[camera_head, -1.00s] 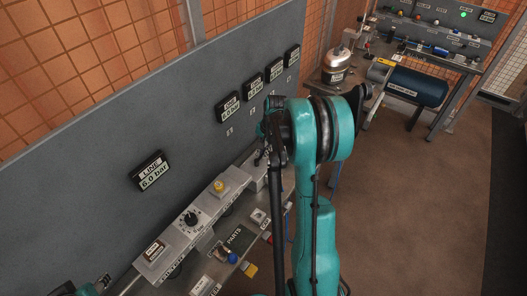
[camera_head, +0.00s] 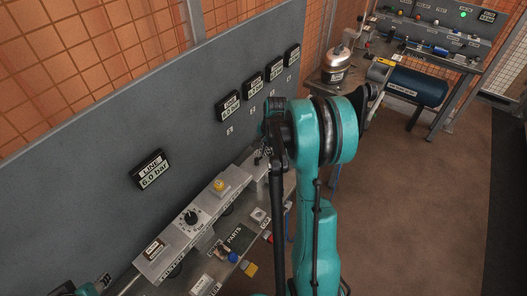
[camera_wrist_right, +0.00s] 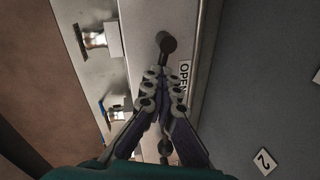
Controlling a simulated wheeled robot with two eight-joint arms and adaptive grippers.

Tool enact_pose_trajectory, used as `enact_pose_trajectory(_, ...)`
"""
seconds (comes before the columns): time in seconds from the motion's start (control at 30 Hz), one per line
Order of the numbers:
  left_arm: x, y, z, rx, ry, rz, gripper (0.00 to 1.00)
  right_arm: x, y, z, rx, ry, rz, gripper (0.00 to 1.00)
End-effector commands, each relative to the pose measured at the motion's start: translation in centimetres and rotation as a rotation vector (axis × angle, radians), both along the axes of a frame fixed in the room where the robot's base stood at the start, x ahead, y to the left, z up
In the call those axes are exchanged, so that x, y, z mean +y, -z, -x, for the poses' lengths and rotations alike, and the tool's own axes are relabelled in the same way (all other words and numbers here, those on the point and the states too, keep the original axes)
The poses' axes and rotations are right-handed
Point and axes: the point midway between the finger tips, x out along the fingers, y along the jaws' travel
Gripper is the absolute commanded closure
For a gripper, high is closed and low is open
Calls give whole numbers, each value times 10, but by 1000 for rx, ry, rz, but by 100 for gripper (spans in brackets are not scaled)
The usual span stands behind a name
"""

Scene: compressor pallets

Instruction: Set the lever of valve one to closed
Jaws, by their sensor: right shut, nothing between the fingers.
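In the right wrist view, a dark lever with a round knob (camera_wrist_right: 166,43) stands out from a pale rail, just beyond my fingertips. A white OPEN label (camera_wrist_right: 184,78) is on the rail beside it. My right gripper (camera_wrist_right: 162,76) is shut and empty, with its fingertips close to the lever; I cannot tell whether they touch. Another dark knob (camera_wrist_right: 165,147) shows partly between the fingers. I cannot tell which lever belongs to valve one. In the head view my right arm hides most of the valve area. My left gripper (camera_head: 101,283) shows only partly at the lower left corner.
A plate marked 2 (camera_wrist_right: 264,161) is on the grey panel in the right wrist view. In the head view, a LINE display (camera_head: 150,169) and several smaller displays hang on the panel. A black dial (camera_head: 192,217) and yellow button (camera_head: 219,187) sit on the bench rail.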

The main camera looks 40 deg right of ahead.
Motion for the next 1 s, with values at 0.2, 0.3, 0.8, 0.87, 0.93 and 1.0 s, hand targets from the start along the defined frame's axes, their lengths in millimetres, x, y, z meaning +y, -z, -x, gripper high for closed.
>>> enact_pose_trajectory(0.2, 0, 4, 0, 0, 0, 0, 60, -2, 2, 9, 0, 204, 6, 100)
enact_pose_trajectory(0.3, 0, 5, 0, 0, 0, 0, 60, 0, 2, 13, 0, 299, 8, 100)
enact_pose_trajectory(0.8, 0, 10, 0, 0, 0, 0, 60, 12, 3, 30, 1, 774, 4, 100)
enact_pose_trajectory(0.87, 0, 11, 0, 0, 0, 0, 60, 14, 3, 32, 2, 831, 4, 100)
enact_pose_trajectory(0.93, 0, 12, 0, 0, 0, 0, 60, 16, 3, 34, 3, 897, 4, 100)
enact_pose_trajectory(1.0, 0, 12, 0, 0, 0, 0, 60, 18, 3, 36, 4, 961, 3, 100)
